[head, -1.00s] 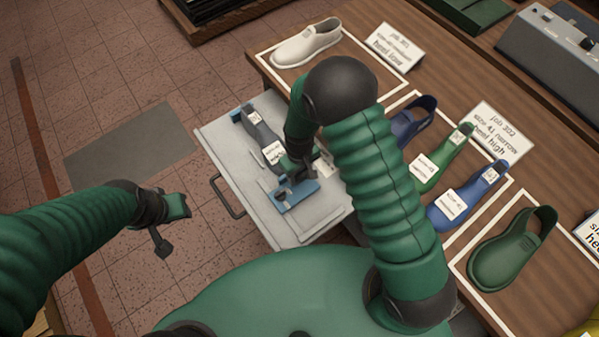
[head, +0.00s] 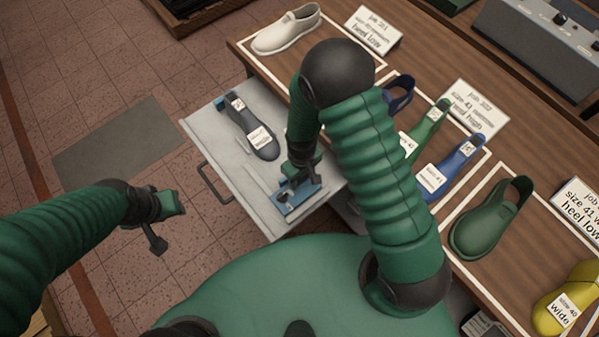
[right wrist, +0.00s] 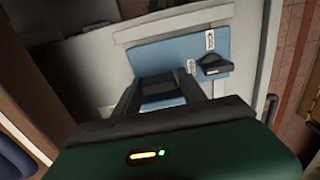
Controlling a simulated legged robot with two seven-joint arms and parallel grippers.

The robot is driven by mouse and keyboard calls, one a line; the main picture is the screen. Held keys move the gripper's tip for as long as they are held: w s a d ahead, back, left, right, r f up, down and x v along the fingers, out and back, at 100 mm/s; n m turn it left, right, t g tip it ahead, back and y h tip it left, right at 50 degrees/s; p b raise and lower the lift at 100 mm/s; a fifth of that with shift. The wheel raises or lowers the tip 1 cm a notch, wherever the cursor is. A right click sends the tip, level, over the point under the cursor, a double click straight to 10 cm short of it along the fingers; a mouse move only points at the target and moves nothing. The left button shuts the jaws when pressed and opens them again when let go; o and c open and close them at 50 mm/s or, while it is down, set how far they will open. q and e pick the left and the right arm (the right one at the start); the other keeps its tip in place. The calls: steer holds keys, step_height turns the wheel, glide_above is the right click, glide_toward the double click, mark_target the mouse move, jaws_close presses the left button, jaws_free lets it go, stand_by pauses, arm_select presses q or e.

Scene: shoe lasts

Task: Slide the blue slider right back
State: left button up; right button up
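The blue slider (head: 298,198) is a flat blue plate on the near right part of a pale grey drawer (head: 225,175). In the right wrist view the blue slider (right wrist: 178,55) shows pale labels and a black knob. My right gripper (head: 297,183) is over it, its fingers pointing down. In the right wrist view the right gripper (right wrist: 160,88) has its fingers apart with a blue-grey piece of the slider filling the gap. The exact contact is partly hidden. My left gripper (head: 162,210) is empty, away from the drawer at the left; its opening is unclear.
A dark grey shoe last (head: 255,133) with labels lies in the drawer. The wooden counter (head: 340,50) behind carries a white shoe (head: 285,33), a green last (head: 425,130), a blue last (head: 450,170) and signs. Floor at the left is free.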

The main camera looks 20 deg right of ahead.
steer(key=o, duration=0.3)
steer(key=shift+w+d, duration=0.15)
steer(key=shift+d, duration=0.05)
arm_select(q)
steer(key=shift+s+d+r+p, duration=0.1)
steer(key=shift+d+r+p, duration=0.15)
steer(key=shift+r+p, duration=0.1)
arm_select(e)
step_height(320, 180, up, 17)
steer(key=shift+f, duration=0.1)
